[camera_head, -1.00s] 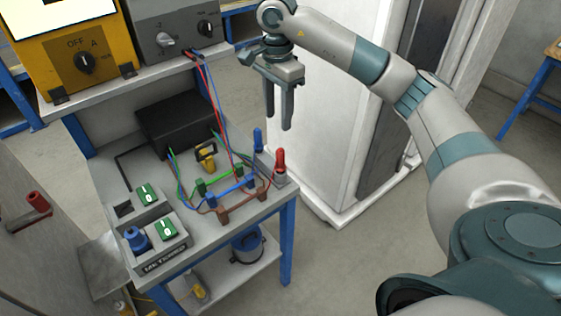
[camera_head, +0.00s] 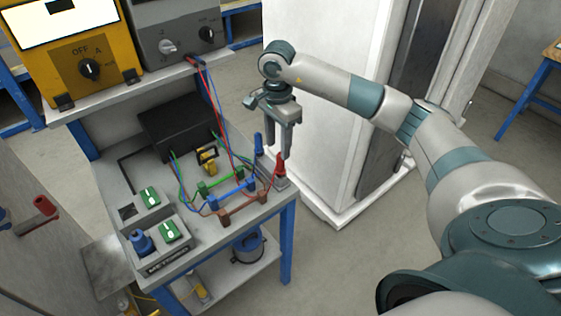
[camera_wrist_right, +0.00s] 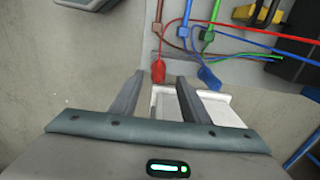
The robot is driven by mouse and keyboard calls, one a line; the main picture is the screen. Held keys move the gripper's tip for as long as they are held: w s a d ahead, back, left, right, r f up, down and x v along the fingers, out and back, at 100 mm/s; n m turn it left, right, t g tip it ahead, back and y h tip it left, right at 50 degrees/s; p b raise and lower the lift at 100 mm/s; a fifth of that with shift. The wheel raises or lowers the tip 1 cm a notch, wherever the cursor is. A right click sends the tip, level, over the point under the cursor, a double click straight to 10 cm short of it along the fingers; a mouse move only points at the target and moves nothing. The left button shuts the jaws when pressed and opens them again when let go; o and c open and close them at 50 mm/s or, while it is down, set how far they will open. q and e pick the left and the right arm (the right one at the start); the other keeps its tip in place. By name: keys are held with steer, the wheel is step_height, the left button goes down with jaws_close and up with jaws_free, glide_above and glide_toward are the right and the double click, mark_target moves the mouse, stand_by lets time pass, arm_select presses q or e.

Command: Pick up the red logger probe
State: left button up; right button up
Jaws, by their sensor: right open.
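The red logger probe (camera_head: 281,168) stands upright in a grey holder (camera_head: 276,182) at the right edge of the bench. A blue probe (camera_head: 258,144) stands beside it. My right gripper (camera_head: 283,150) is open, pointing down, close above the red probe in the head view. In the right wrist view the red probe (camera_wrist_right: 158,71) shows just beyond the open fingers, between their tips, and the blue probe (camera_wrist_right: 208,78) lies to the right of them. I cannot tell whether a finger touches the red probe. My left gripper is not in view.
Red, blue and green wires run across the bench (camera_head: 190,262) among coloured terminals (camera_head: 225,216). A black box (camera_head: 180,125) stands behind, and a yellow meter (camera_head: 75,60) sits on the shelf above. A white cabinet (camera_head: 325,130) stands close behind my right gripper.

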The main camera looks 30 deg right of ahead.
mark_target(279, 155)
steer(key=shift+f+p, duration=0.5)
steer(key=shift+f, duration=1.55)
steer(key=shift+d+f+p, duration=0.1)
steer(key=shift+f+p, duration=0.35)
steer(key=shift+p, duration=0.15)
step_height(279, 155, down, 4)
steer(key=shift+s+d+r+p, duration=0.15)
steer(key=shift+p, duration=0.85)
steer(key=shift+f, duration=0.25)
jaws_close()
